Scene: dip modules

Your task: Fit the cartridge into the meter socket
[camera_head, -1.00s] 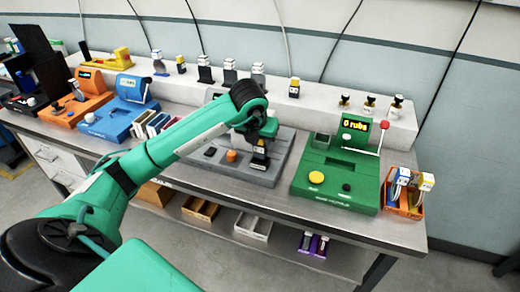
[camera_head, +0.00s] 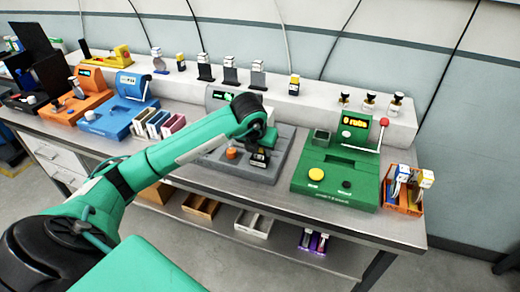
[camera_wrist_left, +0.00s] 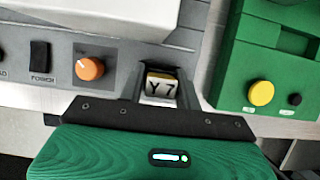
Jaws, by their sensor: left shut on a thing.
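The grey meter (camera_head: 285,150) stands mid-table, with an orange knob (camera_head: 231,153) and a black power switch (camera_wrist_left: 39,56). My left gripper (camera_head: 262,153) is over its front right part, pointing down. It is shut on the cartridge (camera_head: 260,158), a dark piece with a pale and yellow end. In the left wrist view the cartridge (camera_wrist_left: 161,87) shows its "Y7" label between the fingers, right of the knob. The socket is hidden under the gripper and cartridge, so I cannot tell whether the cartridge is in it. My right gripper is not in view.
A green station (camera_head: 318,181) with a yellow button and red-knobbed lever stands to the right. An orange bin (camera_head: 405,203) of cartridges is beyond it. Blue (camera_head: 110,122) and orange (camera_head: 72,109) devices stand left. Several modules line the raised back shelf (camera_head: 310,98).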

